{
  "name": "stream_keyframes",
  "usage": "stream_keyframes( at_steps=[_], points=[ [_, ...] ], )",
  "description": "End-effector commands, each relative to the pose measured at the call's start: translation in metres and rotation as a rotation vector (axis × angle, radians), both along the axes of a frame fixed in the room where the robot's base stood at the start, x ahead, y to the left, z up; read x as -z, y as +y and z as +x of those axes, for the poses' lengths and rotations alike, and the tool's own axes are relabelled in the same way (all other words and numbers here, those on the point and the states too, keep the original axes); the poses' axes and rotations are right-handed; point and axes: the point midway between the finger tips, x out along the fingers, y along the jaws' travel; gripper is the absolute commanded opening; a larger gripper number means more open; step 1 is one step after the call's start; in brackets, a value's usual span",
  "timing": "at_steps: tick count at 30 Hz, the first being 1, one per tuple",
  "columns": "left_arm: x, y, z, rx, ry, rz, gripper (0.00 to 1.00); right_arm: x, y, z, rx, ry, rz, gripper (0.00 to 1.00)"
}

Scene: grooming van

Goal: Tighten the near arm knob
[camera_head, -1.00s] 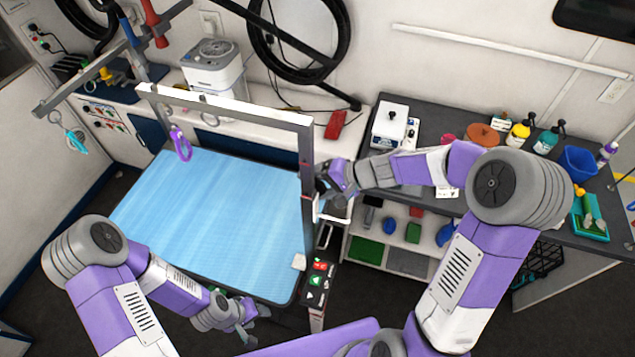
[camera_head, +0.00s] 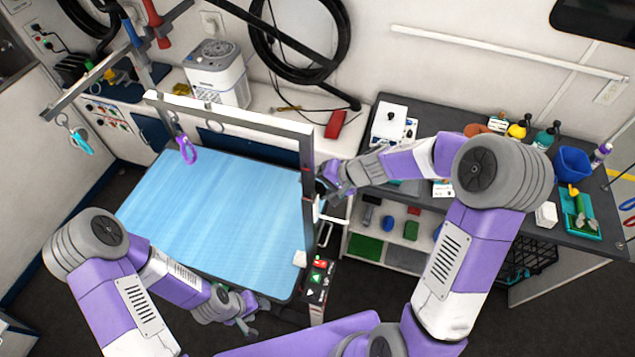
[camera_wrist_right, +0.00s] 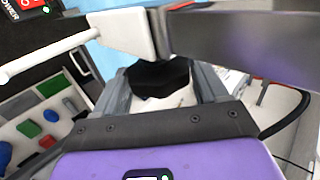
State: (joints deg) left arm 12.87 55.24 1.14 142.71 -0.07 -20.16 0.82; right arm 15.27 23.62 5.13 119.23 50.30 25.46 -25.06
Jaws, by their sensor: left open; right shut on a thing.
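The grooming table has a blue top (camera_head: 215,215) with a grey metal arm frame (camera_head: 235,115) over it. The frame's near post (camera_head: 307,170) stands at the table's right edge. The black near arm knob (camera_wrist_right: 158,78) shows in the right wrist view, below the clamp bracket (camera_wrist_right: 122,32). My right gripper (camera_head: 325,187) is at the post; in its wrist view its fingers (camera_wrist_right: 160,92) lie on both sides of the knob, shut on it. In the head view the gripper mostly hides the knob. My left gripper (camera_head: 247,318) is open and empty near the table's front edge.
A purple loop (camera_head: 187,150) hangs from the frame. A control panel (camera_head: 317,280) with red and green buttons sits at the table's front right corner. A dark counter (camera_head: 480,205) with bottles and a blue bin (camera_head: 573,163) stands to the right, above shelves (camera_head: 405,255).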

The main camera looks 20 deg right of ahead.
Motion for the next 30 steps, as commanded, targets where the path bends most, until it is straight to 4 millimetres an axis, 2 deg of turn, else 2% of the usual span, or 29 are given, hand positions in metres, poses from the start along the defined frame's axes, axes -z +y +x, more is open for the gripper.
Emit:
stream_keyframes(
  at_steps=[3,4,7,17,30],
  points=[
    [0.000,0.000,0.000,0.000,0.000,0.000,0.52,0.000,0.000,0.000,0.000,-0.002,-0.002,0.42],
    [0.000,0.000,0.000,0.000,0.000,0.000,0.52,0.000,0.000,0.000,0.000,-0.002,-0.002,0.77],
    [0.000,0.000,0.000,0.000,0.000,0.000,0.52,0.000,0.000,0.000,0.000,-0.002,-0.002,0.92],
    [0.000,0.000,0.000,0.000,0.000,0.000,0.52,-0.002,-0.002,-0.001,0.000,-0.003,-0.001,0.93],
    [0.000,0.000,0.000,0.000,0.000,0.000,0.52,-0.048,-0.039,-0.025,0.001,-0.005,-0.002,0.93]
  ],
)
